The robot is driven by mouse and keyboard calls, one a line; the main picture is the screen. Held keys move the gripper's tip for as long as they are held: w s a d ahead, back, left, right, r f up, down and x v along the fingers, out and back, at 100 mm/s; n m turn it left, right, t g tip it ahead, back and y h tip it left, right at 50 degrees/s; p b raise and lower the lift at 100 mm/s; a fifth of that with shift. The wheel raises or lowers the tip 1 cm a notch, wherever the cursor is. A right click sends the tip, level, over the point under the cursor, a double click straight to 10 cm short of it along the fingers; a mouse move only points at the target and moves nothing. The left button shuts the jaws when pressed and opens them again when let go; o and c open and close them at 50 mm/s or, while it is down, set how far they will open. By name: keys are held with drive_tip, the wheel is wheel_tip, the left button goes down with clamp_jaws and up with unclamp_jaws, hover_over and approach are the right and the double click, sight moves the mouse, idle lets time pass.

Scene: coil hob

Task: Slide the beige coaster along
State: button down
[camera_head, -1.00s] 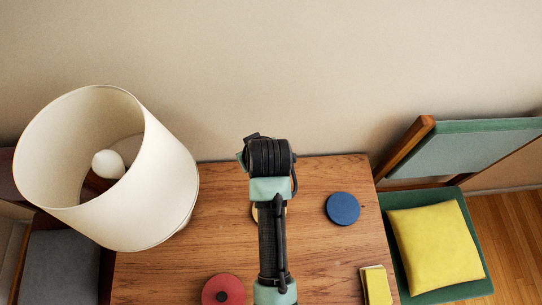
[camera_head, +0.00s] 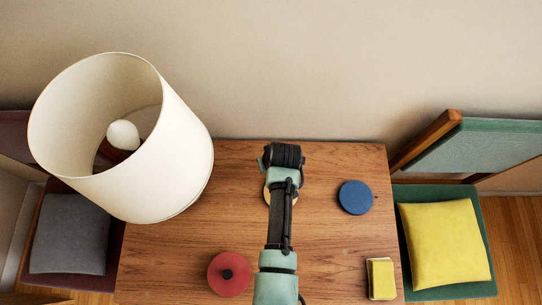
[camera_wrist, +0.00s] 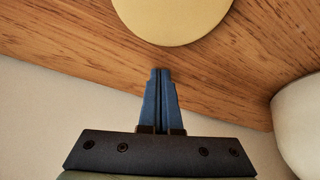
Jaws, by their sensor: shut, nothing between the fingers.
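In the wrist view the coaster (camera_wrist: 172,14) is a large pale yellow-beige disc, cut off by the top edge. My gripper (camera_wrist: 160,72) is shut and empty, its two blue fingers together. The fingertips show just below the coaster's edge, on the wall side, with wood visible between. I cannot tell whether the tips touch the table. In the head view my wrist hides the fingers.
The table (camera_head: 185,255) also holds a blue disc (camera_head: 356,197) to the right, a red disc with a dark knob (camera_head: 229,274) at front left and a yellow-topped block (camera_head: 381,278) at front right. A large lampshade (camera_head: 170,165) overhangs the left; the wall (camera_head: 300,60) is behind.

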sight(299, 240)
drive_tip(key=shift+s+d+r+p, duration=0.1)
drive_tip(key=shift+s+d+p, duration=0.15)
drive_tip(key=shift+s, duration=0.45)
drive_tip(key=shift+s+d+r+p, duration=0.1)
drive_tip(key=shift+s+d, duration=0.25)
drive_tip(key=shift+s, duration=0.35)
drive_tip(key=s+d+p, duration=0.2)
drive_tip(key=s, duration=0.3)
drive_tip(key=s+d+p, duration=0.2)
drive_tip(key=s, duration=0.4)
drive_tip(key=s+d+p, duration=0.2)
drive_tip(key=s, duration=0.4)
drive_tip(key=shift+s+d, duration=0.2)
drive_tip(key=shift+d, duration=0.2)
drive_tip(key=w, duration=0.1)
drive_tip(key=w+a, duration=0.1)
drive_tip(key=w, duration=0.1)
drive_tip(key=shift+w+a+r, duration=0.2)
drive_tip(key=shift+w+a, duration=0.05)
drive_tip(key=shift+w, duration=0.1)
drive_tip(key=p+v, duration=0.1)
drive_tip(key=v, duration=0.8)
drive_tip(key=shift+s+r, duration=0.15)
drive_tip(key=shift+r, duration=0.05)
